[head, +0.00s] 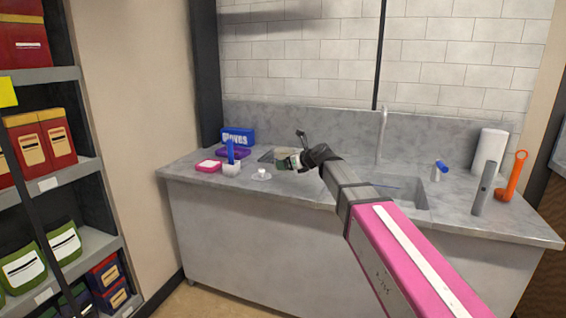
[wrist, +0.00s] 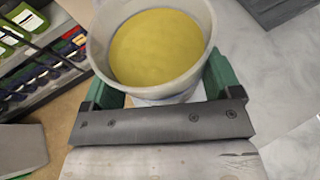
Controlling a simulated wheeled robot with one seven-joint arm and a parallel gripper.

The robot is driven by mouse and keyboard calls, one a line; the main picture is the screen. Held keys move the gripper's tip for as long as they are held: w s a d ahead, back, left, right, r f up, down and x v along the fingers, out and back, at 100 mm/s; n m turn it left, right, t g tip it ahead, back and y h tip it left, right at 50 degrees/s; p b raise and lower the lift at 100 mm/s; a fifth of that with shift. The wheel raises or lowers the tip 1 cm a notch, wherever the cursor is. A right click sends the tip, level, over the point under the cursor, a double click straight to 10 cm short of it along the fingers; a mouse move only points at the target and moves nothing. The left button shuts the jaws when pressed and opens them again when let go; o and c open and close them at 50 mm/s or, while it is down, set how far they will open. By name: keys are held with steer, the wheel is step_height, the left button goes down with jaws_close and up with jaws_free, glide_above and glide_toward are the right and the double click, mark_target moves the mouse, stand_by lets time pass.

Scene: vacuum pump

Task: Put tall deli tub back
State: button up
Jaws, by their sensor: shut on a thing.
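The tub (wrist: 165,92) has a pale grey-white wall and holds yellow contents, seen from above in the wrist view. My gripper (wrist: 160,84) is shut on it, with a green finger on each side of its wall. In the head view the tub (head: 283,163) is small and partly hidden by my gripper (head: 293,161), over the left-middle part of the grey counter (head: 300,188). I cannot tell how far its base is above the counter.
A blue gloves box (head: 238,136) is behind. The sink (head: 408,192) is right. Shelves (head: 85,165) stand far left.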

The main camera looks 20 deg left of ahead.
glide_above(299, 184)
step_height(299, 184, down, 4)
steer(key=shift+r, duration=0.15)
steer(key=shift+f, duration=2.05)
steer(key=o, duration=0.7)
steer(key=shift+f, duration=0.1)
steer(key=shift+o, duration=0.2)
steer(key=v, duration=1.2)
steer(key=shift+w+r, duration=0.1)
steer(key=shift+r, duration=0.15)
